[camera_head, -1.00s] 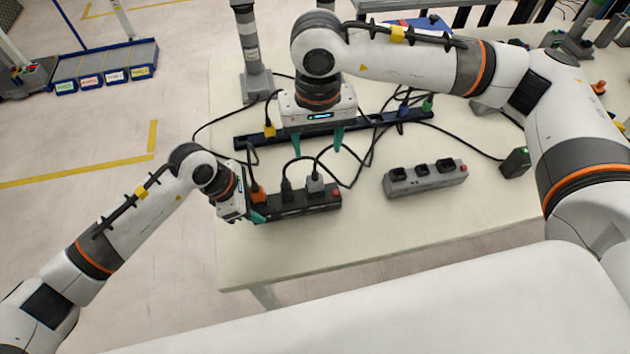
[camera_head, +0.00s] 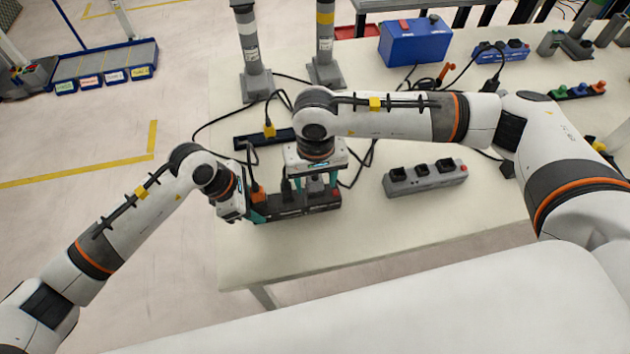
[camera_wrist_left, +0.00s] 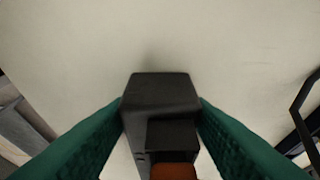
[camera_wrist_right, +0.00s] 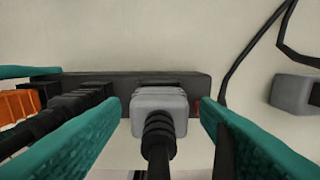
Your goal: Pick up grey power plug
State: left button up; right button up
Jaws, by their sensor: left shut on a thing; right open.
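The grey power plug (camera_wrist_right: 158,125) sits in the black power strip (camera_wrist_right: 125,82), near its right end. In the head view the plug (camera_head: 315,184) is partly hidden under my right gripper (camera_head: 308,188). In the right wrist view the open right gripper (camera_wrist_right: 161,108) has one teal finger on each side of the plug, with a gap to each finger. My left gripper (camera_wrist_left: 162,106) is shut on the left end of the black strip, which shows in the left wrist view (camera_wrist_left: 160,88).
An orange plug (camera_wrist_right: 18,104) and a black plug (camera_wrist_right: 80,100) are left of the grey plug. A grey power strip (camera_head: 425,178) lies to the right on the table. Black cables run behind the strip. The front of the table (camera_head: 420,220) is clear.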

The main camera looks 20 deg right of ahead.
jog(key=shift+f, duration=0.1)
jog(key=c, duration=1)
notch_tip(320, 180, up, 10)
jog(key=shift+r, duration=0.1)
jog(key=shift+c, duration=0.2)
pick_arm(q)
jog(key=o, duration=1.2)
jog(key=v, duration=1.2)
jog(key=shift+s, duration=0.1)
